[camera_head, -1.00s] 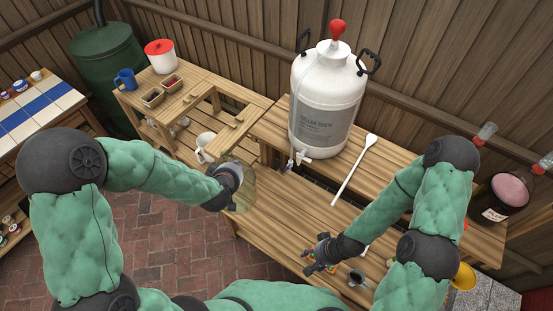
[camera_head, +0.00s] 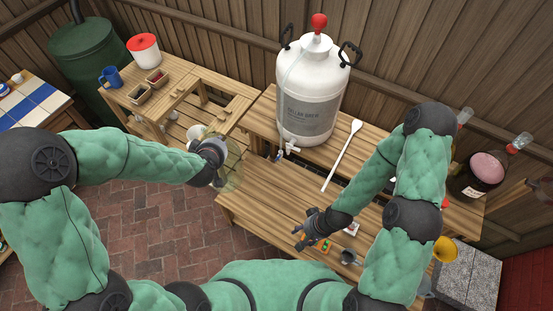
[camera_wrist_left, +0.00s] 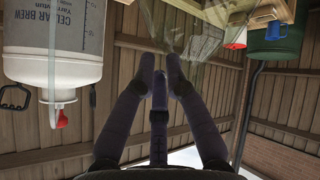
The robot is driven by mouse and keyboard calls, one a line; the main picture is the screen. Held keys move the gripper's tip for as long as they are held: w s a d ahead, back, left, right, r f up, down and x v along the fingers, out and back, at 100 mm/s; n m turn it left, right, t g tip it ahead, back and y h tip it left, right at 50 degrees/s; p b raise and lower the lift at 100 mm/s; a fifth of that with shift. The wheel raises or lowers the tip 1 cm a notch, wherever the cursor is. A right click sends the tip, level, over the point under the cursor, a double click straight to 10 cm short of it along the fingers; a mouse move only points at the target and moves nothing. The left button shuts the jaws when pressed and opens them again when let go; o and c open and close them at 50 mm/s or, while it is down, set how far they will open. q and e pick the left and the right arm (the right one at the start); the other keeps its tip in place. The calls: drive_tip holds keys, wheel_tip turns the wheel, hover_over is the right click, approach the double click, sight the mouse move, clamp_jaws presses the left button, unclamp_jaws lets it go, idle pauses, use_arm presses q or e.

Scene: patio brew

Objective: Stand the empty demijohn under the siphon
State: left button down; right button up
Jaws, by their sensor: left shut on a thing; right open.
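The demijohn (camera_head: 233,172) is clear, faintly yellow-green glass, and it looks empty. My left gripper (camera_head: 224,166) is shut on it and holds it at the left end of the front bench, near the gap beside the side bench. Its base is hard to see, so I cannot tell whether it touches anything. In the left wrist view its glass (camera_wrist_left: 200,42) shows faintly beyond the fingers. A white keg (camera_head: 308,95) with a red top and a clear siphon tube stands on the raised shelf; its white tap (camera_head: 291,147) faces the front bench. My right gripper (camera_head: 307,236) is open and empty over the front bench.
A long white paddle (camera_head: 342,155) lies right of the keg. A white mug (camera_head: 197,132) is close to my left gripper. An orange packet (camera_head: 322,246) and a metal cup (camera_head: 348,257) lie near my right gripper. The front bench (camera_head: 270,195) is clear below the tap.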

use_arm(q)
drive_tip(key=shift+w+r, duration=0.2)
